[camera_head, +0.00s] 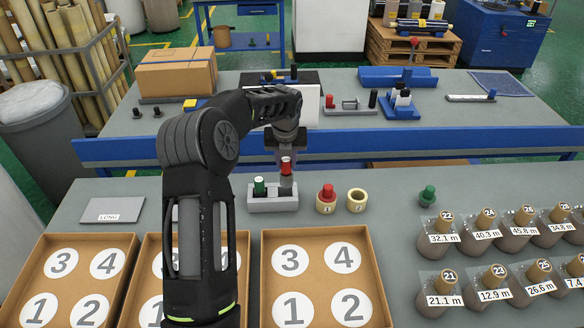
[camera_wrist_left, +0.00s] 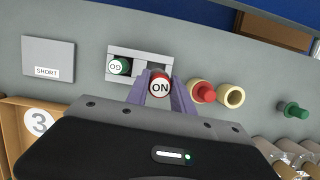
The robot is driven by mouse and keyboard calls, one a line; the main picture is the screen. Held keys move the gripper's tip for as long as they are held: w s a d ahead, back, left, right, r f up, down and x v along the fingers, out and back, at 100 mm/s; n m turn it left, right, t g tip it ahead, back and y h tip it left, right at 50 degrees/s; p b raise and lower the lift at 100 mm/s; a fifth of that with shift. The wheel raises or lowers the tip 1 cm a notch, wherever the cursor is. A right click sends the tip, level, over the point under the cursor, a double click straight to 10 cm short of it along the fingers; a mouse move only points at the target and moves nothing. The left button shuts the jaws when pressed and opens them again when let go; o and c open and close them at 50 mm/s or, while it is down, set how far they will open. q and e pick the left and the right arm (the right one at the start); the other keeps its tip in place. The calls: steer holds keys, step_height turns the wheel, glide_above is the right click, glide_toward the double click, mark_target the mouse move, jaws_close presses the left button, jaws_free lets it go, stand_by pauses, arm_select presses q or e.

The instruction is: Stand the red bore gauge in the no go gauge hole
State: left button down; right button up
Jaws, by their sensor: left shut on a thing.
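The red bore gauge (camera_head: 286,168) is upright in my left gripper (camera_head: 286,160), which is shut on it. Its red end also shows between the fingers in the left wrist view (camera_wrist_left: 159,87). The gauge is over the right side of the grey gauge block (camera_head: 272,204). Its grey lower end is at the block's top, and I cannot tell whether it has entered the hole. A green gauge (camera_head: 259,186) stands in the block's left side; it reads GO in the left wrist view (camera_wrist_left: 119,67). My right gripper is not in view.
To the block's right are a cream ring with a red-handled plug (camera_head: 327,196) and an empty cream ring (camera_head: 356,200). A green-handled plug (camera_head: 428,195) stands farther right, near several wrapped rolls (camera_head: 508,236). Numbered trays (camera_head: 322,236) lie in front. A labelled plate (camera_head: 112,209) lies left.

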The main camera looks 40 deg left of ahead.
mark_target(285, 179)
arm_select(q)
steer(key=shift+w+a+r+m, duration=0.2)
steer(key=shift+a+m, duration=0.25)
steer(key=shift+m, duration=0.45)
step_height(285, 179, down, 6)
steer(key=b, duration=0.4)
steer(key=shift+r, duration=0.2)
steer(key=shift+f+b, duration=0.7)
steer(key=shift+f, duration=0.6)
steer(key=shift+f, duration=0.35)
steer(key=c, duration=1)
jaws_free()
steer(key=shift+s+h, duration=0.1)
steer(key=shift+h, duration=0.2)
steer(key=shift+b+v, duration=0.85)
steer(key=shift+v, duration=3.05)
